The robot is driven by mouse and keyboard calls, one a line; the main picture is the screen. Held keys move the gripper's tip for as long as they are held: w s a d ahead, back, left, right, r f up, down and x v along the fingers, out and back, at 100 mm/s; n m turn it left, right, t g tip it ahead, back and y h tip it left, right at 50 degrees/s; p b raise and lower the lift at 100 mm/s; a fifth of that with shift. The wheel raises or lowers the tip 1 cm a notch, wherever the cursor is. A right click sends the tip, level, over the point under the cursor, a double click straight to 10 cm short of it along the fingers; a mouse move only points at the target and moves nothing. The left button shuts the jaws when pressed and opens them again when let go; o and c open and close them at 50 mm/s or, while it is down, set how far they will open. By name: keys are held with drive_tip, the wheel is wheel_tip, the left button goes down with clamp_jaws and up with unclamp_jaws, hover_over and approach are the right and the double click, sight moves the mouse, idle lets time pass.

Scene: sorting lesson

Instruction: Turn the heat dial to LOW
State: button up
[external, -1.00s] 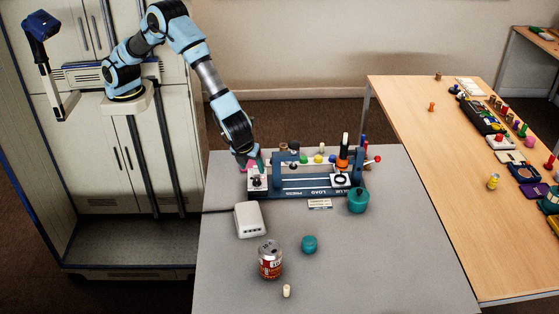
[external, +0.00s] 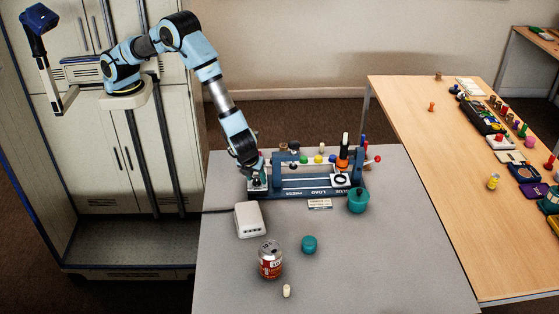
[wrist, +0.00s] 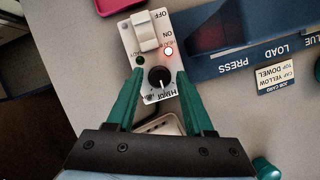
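The heat dial (wrist: 159,78) is a small black round knob on a white control panel (wrist: 129,41), upright on its face as seen from above. A white mark shows on the knob's lower part, but the lettering below it is too small to read surely. The panel also has a white ON/OFF rocker switch (wrist: 145,30) and a lit red lamp (wrist: 169,51). My gripper (wrist: 160,70) is open, with one green finger on each side of the dial; contact cannot be told. In the external view my gripper (external: 256,177) is over the panel and largely hides it.
A blue press station (external: 300,193) adjoins the panel on the right. A white box (external: 249,220) stands in front of the panel. A can (external: 270,260), a teal lidded pot (external: 358,201) and a teal round piece (external: 309,244) stand on the grey table (external: 400,270).

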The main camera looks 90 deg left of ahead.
clamp_jaws()
idle(0.5)
drive_tip(key=n+g+b, duration=0.1)
drive_tip(key=n+b, duration=0.1)
drive_tip(key=n, duration=0.1)
drive_tip(key=shift+w+f+n, duration=0.1)
drive_tip(key=shift+w+n, duration=0.05)
drive_tip(key=shift+n, duration=0.25)
drive_tip(key=n+g+b, duration=0.1)
drive_tip(key=n+g, duration=0.1)
drive_tip(key=n, duration=0.3)
drive_tip(key=shift+b, duration=0.35)
drive_tip(key=shift+o, duration=1.5)
unclamp_jaws()
drive_tip(key=shift+w+r, duration=0.1)
drive_tip(key=shift+r, duration=0.1)
drive_tip(key=b+v, duration=0.3)
drive_tip(key=v, duration=0.7)
drive_tip(key=shift+w+d+r, duration=0.2)
drive_tip(key=shift+r, duration=0.05)
